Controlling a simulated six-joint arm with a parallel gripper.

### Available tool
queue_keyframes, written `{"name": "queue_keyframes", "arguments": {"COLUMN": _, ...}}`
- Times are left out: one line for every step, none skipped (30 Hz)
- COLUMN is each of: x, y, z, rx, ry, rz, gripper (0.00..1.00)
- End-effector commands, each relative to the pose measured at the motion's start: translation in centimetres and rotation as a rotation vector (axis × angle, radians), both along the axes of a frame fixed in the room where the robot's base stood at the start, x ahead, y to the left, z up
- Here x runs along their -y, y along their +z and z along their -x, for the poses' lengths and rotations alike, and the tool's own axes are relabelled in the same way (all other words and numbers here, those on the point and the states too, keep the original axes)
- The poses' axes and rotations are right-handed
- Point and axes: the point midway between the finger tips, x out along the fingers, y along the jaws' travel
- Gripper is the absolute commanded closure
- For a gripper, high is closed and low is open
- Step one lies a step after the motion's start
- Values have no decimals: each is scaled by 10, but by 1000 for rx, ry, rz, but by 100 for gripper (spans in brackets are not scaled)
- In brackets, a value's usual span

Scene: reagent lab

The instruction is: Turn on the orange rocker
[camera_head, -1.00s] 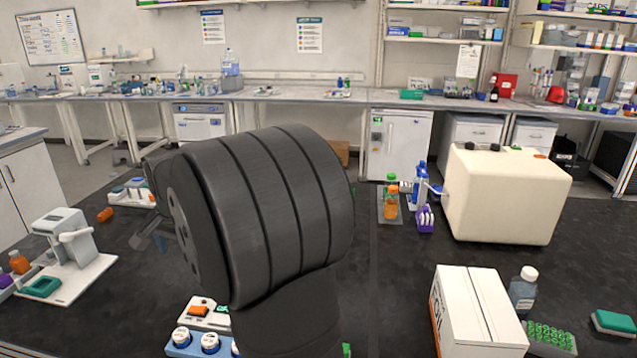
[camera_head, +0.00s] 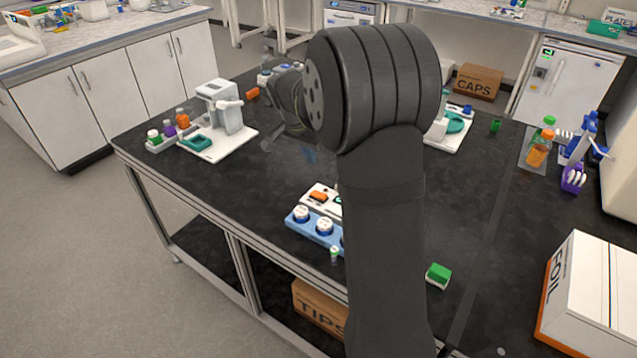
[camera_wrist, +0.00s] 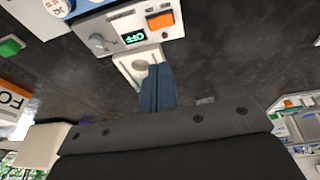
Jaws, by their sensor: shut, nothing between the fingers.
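The orange rocker (camera_wrist: 160,20) sits on the front panel of a white device (camera_wrist: 115,22) at the top of the wrist view. Beside it are a green-lit display (camera_wrist: 134,37), which seems to read OFF upside down, and a grey knob (camera_wrist: 98,42). In the head view the rocker (camera_head: 318,196) shows on the white device, partly hidden behind my arm. My gripper's blue fingers (camera_wrist: 157,70) are shut and empty. They appear just below the device in the wrist view, apart from the rocker. In the head view the blue fingertips (camera_head: 309,154) are above the table, beyond the device.
A blue rack (camera_head: 312,228) with white-capped bottles stands in front of the device. A white dispenser (camera_head: 222,110) is to the left. A green-topped block (camera_head: 438,274) and a foil box (camera_head: 590,295) are to the right.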

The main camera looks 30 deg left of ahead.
Motion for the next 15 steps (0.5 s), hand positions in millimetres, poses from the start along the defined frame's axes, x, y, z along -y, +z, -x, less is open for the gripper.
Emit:
{"name": "queue_keyframes", "arguments": {"x": 0, "y": -3, "z": -1, "rx": -1, "ry": 0, "rz": 1, "gripper": 100}}
{"name": "queue_keyframes", "arguments": {"x": 1, "y": -5, "z": -1, "rx": -1, "ry": -1, "rz": 2, "gripper": 100}}
{"name": "queue_keyframes", "arguments": {"x": 1, "y": -10, "z": -2, "rx": -2, "ry": -1, "rz": 2, "gripper": 100}}
{"name": "queue_keyframes", "arguments": {"x": 1, "y": -13, "z": -3, "rx": -2, "ry": -1, "rz": 3, "gripper": 100}}
{"name": "queue_keyframes", "arguments": {"x": 2, "y": -18, "z": -5, "rx": -3, "ry": -1, "rz": 3, "gripper": 100}}
{"name": "queue_keyframes", "arguments": {"x": 2, "y": -25, "z": -7, "rx": -3, "ry": -1, "rz": 4, "gripper": 100}}
{"name": "queue_keyframes", "arguments": {"x": 3, "y": -31, "z": -8, "rx": -4, "ry": -2, "rz": 5, "gripper": 100}}
{"name": "queue_keyframes", "arguments": {"x": 3, "y": -37, "z": -10, "rx": -3, "ry": -1, "rz": 4, "gripper": 100}}
{"name": "queue_keyframes", "arguments": {"x": 4, "y": -45, "z": -13, "rx": -4, "ry": -2, "rz": 5, "gripper": 100}}
{"name": "queue_keyframes", "arguments": {"x": 4, "y": -52, "z": -15, "rx": -4, "ry": -3, "rz": 4, "gripper": 100}}
{"name": "queue_keyframes", "arguments": {"x": 4, "y": -58, "z": -17, "rx": -3, "ry": -2, "rz": 3, "gripper": 100}}
{"name": "queue_keyframes", "arguments": {"x": 5, "y": -66, "z": -19, "rx": -3, "ry": -3, "rz": 4, "gripper": 100}}
{"name": "queue_keyframes", "arguments": {"x": 5, "y": -73, "z": -21, "rx": -3, "ry": -1, "rz": 4, "gripper": 100}}
{"name": "queue_keyframes", "arguments": {"x": 6, "y": -79, "z": -23, "rx": -3, "ry": -1, "rz": 4, "gripper": 100}}
{"name": "queue_keyframes", "arguments": {"x": 6, "y": -87, "z": -25, "rx": -3, "ry": -1, "rz": 4, "gripper": 100}}
